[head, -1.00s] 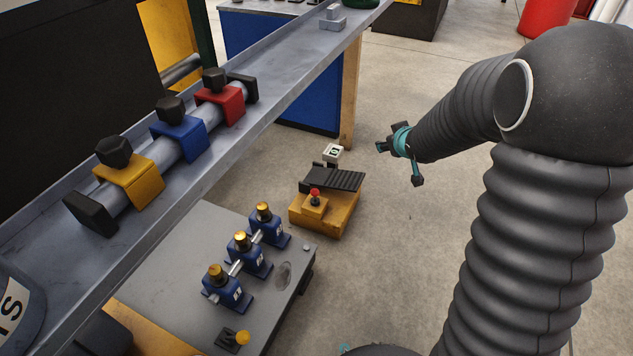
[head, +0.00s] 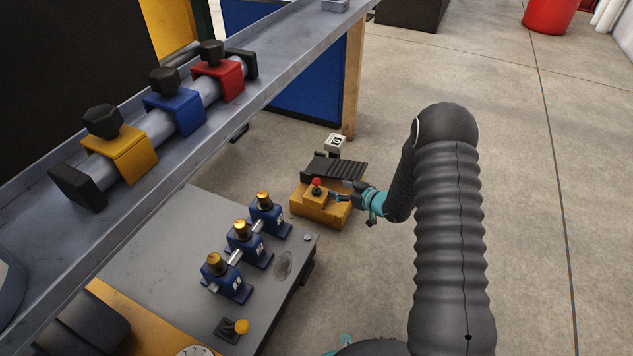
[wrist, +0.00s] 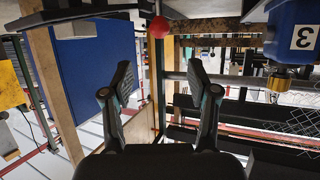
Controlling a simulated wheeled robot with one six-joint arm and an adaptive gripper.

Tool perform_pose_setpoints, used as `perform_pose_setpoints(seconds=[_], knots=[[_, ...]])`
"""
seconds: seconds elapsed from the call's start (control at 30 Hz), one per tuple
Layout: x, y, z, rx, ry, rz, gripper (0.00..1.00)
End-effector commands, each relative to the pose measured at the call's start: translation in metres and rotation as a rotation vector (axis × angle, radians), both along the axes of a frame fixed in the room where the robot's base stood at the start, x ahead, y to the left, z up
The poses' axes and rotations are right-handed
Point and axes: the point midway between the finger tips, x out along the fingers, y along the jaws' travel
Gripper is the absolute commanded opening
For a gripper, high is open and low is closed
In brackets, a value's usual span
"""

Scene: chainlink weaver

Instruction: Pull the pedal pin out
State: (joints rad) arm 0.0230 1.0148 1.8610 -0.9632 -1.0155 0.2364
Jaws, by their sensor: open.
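The pedal pin has a red round knob (head: 317,182) on a dark stem, standing on the raised yellow block of the pedal's base (head: 333,213). The black ribbed pedal plate (head: 340,169) is behind it. My gripper (head: 342,190) is low, just right of the pin, pointing left at it; the fingers are apart with nothing between them. In the upside-down wrist view, the red knob (wrist: 158,27) lies ahead of my open gripper (wrist: 159,75), roughly centred between the fingertips and beyond them. The pin's lower end is hidden in the block.
A grey table (head: 160,250) with several blue brass-topped blocks stands left of the pedal. A long metal rail (head: 270,70) with yellow, blue and red clamps runs above. A small white sign (head: 335,142) stands behind the pedal.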

Motion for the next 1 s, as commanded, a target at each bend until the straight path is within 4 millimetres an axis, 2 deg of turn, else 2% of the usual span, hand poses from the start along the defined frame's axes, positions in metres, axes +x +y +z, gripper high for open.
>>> perform_pose_setpoints(seconds=[0.6,0.8,1.0], knots=[[0.065,0.072,-0.041,-0.002,-0.001,0.000,0.59],[0.078,0.085,-0.048,-0.002,-0.001,-0.001,0.59],[0.082,0.089,-0.049,-0.001,0.000,-0.002,0.59]])
